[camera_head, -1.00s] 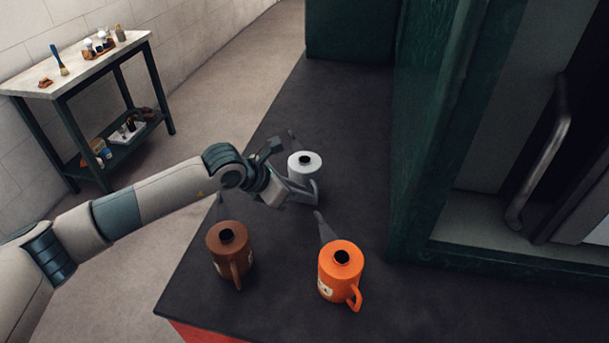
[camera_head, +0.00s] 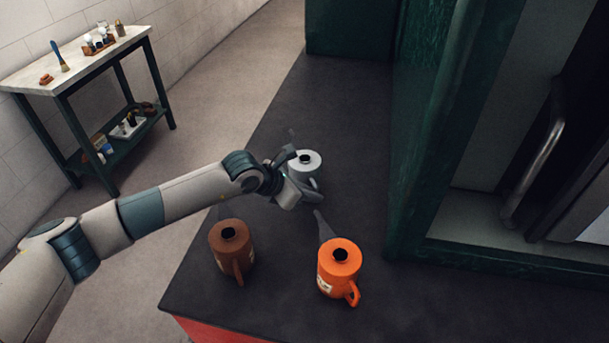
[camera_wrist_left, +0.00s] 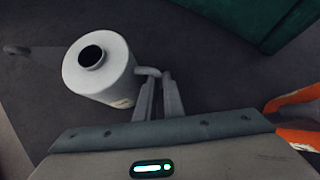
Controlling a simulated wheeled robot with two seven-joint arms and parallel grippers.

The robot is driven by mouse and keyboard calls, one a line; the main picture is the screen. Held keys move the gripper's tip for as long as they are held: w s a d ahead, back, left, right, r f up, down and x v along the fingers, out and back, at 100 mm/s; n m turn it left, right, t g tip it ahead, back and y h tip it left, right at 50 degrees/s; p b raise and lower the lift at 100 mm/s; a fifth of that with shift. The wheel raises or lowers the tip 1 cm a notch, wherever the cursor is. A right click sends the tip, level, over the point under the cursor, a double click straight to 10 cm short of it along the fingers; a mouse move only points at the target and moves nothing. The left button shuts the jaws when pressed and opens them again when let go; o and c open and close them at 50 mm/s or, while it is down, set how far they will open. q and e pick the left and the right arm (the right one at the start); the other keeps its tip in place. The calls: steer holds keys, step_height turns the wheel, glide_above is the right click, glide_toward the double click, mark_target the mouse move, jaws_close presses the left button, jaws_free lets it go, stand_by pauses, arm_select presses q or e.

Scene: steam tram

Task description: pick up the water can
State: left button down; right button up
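A white can (camera_head: 303,166) with a dark round opening stands on the dark surface, its thin spout pointing away. It also shows in the left wrist view (camera_wrist_left: 98,72), with its handle reaching right to the fingertips. My left gripper (camera_head: 306,190) is at the handle side of this can. In the left wrist view its two fingers (camera_wrist_left: 159,88) are close together with the handle between their tips, and they appear shut on it. The white can shows no clear gap from the surface. My right gripper is not in view.
A brown can (camera_head: 231,258) and an orange can (camera_head: 338,268) stand nearer on the same dark surface (camera_head: 285,305). A green wall (camera_head: 420,150) rises close on the right. A side table (camera_head: 75,72) with small items stands far left.

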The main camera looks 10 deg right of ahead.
mark_target(315, 185)
arm_select(q)
steer(key=shift+r, duration=0.1)
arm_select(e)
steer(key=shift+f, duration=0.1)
